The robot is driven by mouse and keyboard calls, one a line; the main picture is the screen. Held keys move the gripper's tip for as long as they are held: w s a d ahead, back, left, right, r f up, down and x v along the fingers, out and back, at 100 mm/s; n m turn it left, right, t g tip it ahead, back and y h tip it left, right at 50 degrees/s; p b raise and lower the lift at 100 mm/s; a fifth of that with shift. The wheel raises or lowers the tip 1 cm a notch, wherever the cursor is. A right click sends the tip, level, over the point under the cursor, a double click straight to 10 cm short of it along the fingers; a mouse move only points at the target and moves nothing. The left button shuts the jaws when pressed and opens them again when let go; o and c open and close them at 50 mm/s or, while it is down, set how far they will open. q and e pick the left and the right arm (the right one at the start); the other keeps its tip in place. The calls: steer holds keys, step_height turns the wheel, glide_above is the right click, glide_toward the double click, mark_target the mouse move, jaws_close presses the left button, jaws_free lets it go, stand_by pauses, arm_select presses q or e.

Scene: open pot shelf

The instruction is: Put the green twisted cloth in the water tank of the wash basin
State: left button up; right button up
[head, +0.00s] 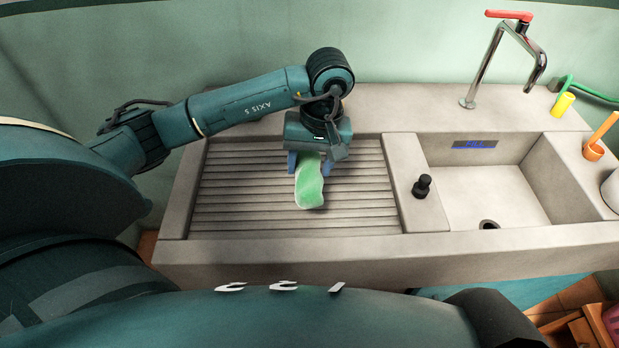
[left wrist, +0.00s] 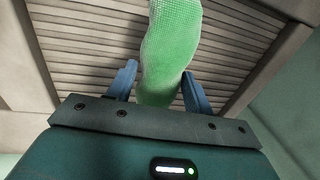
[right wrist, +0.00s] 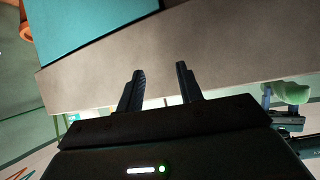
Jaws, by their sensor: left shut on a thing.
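The green twisted cloth (head: 310,188) is a pale green, wavy strip. My left gripper (head: 308,165) is shut on it, its blue fingers on either side, over the ribbed drainboard (head: 235,200). In the left wrist view the cloth (left wrist: 170,50) extends out beyond the fingers (left wrist: 158,75). I cannot tell whether its far end touches the ribs. The water tank (head: 490,200) of the wash basin is the empty recess at the right, with a round drain. My right gripper is open and empty in the right wrist view (right wrist: 160,70); it is not seen in the head view.
A black stopper (head: 422,187) stands on the divider between drainboard and tank. A faucet (head: 500,60) with a red handle rises behind the tank.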

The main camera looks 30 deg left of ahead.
arm_select(q)
step_height(320, 180, down, 2)
steer(key=shift+f, duration=0.2)
step_height(320, 180, down, 3)
steer(key=shift+f, duration=0.1)
arm_select(e)
steer(key=shift+s+d+f, duration=0.15)
steer(key=shift+s+f, duration=0.25)
steer(key=shift+s, duration=0.15)
arm_select(q)
steer(key=shift+f, duration=0.15)
steer(key=o, duration=1.1)
arm_select(e)
steer(key=shift+w+r, duration=0.1)
steer(key=shift+w, duration=0.1)
